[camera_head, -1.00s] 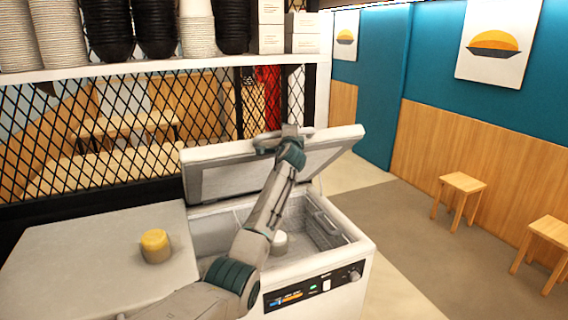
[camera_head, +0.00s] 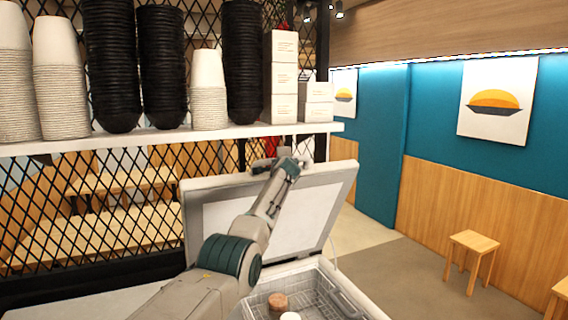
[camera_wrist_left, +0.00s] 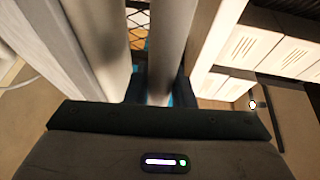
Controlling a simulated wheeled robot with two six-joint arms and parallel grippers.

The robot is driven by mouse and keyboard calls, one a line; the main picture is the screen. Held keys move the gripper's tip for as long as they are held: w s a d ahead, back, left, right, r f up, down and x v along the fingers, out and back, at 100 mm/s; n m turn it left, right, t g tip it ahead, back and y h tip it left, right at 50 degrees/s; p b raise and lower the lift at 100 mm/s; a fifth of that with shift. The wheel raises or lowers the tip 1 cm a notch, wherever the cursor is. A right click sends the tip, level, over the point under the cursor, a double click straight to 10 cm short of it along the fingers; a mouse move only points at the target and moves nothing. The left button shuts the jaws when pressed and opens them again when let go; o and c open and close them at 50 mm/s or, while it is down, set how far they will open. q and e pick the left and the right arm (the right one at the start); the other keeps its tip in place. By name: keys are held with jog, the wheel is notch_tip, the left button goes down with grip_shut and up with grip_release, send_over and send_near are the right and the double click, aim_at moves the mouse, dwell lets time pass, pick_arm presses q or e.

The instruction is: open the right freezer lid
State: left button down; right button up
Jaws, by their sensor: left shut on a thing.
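The white freezer lid (camera_head: 318,207) stands raised and tilted back over the freezer (camera_head: 345,286) in the head view, its inner panel facing me. My left gripper (camera_head: 272,166) is at the lid's upper edge, shut on it. My left arm crosses in front of the lid's left part and hides some of it. In the left wrist view, two grey upright forms stand close together beyond the wrist housing; the exact contact is hard to make out. The freezer interior shows at the bottom, with a brown-topped tub (camera_head: 278,301) and a wire basket. My right gripper is not in view.
A white shelf (camera_head: 180,136) with stacked cups, black bowls and white boxes (camera_head: 284,75) runs above and behind the lid, close to my gripper. A black mesh partition stands behind. Open floor and wooden stools (camera_head: 473,245) lie to the right.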

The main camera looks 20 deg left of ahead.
pick_arm(q)
jog(key=shift+f, duration=0.1)
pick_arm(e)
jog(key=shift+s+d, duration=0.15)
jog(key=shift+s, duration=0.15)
pick_arm(q)
jog(key=c, duration=1.3)
grip_release()
jog(key=shift+a, duration=0.1)
jog(key=shift+o, duration=0.2)
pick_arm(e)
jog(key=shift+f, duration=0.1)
pick_arm(q)
jog(key=shift+s+d+b, duration=0.2)
jog(key=shift+s+b, duration=0.1)
jog(key=shift+b, duration=0.2)
jog(key=b+v, duration=0.5)
jog(key=v, duration=0.5)
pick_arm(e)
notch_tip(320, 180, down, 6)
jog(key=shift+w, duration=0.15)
pick_arm(q)
jog(key=shift+c, duration=0.4)
